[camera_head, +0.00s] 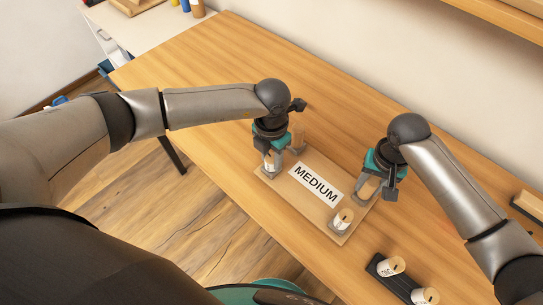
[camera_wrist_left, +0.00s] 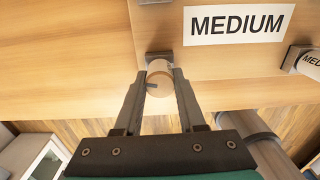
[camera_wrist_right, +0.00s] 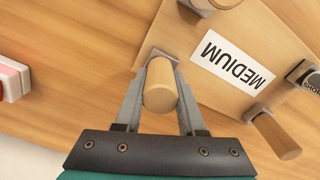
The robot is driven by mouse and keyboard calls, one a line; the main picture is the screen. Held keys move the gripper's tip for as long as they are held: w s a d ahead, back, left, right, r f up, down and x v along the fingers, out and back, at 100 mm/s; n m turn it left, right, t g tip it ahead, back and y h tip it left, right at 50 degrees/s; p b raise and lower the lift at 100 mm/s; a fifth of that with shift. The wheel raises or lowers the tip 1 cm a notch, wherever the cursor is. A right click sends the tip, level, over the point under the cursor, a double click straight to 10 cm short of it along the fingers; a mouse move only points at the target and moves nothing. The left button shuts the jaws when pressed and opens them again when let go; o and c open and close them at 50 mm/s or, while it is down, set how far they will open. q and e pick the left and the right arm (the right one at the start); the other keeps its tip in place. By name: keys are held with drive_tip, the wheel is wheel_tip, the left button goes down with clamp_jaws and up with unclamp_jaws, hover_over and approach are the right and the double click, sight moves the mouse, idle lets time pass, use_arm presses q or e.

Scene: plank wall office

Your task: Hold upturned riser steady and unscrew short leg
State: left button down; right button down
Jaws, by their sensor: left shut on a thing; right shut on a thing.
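The upturned riser (camera_head: 310,190) lies on the wooden table with its legs pointing up and a white MEDIUM label on its board. My left gripper (camera_head: 272,163) is shut on the leg at the near left corner (camera_wrist_left: 160,80); in the right wrist view this leg (camera_wrist_right: 312,82) appears to read SHORT. My right gripper (camera_head: 369,186) is shut on the far right leg (camera_wrist_right: 160,88), which stands in its corner socket. The near right leg (camera_head: 342,218) stands free, with a MED label showing in the left wrist view (camera_wrist_left: 312,62). The far left leg (camera_wrist_right: 275,135) is partly hidden behind my left gripper in the head view.
A wooden block (camera_head: 527,205) sits at the right by the wall. The table left of the riser (camera_head: 200,75) is clear. The table's front edge is close to the riser.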

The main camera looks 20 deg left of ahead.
use_arm(q)
drive_tip(key=n, duration=0.4)
drive_tip(key=shift+n, duration=0.4)
drive_tip(key=shift+n, duration=0.8)
drive_tip(key=n, duration=0.3)
drive_tip(key=shift+n, duration=0.3)
drive_tip(key=shift+s, duration=0.1)
drive_tip(key=shift+f+n, duration=0.1)
drive_tip(key=shift+n, duration=2.4)
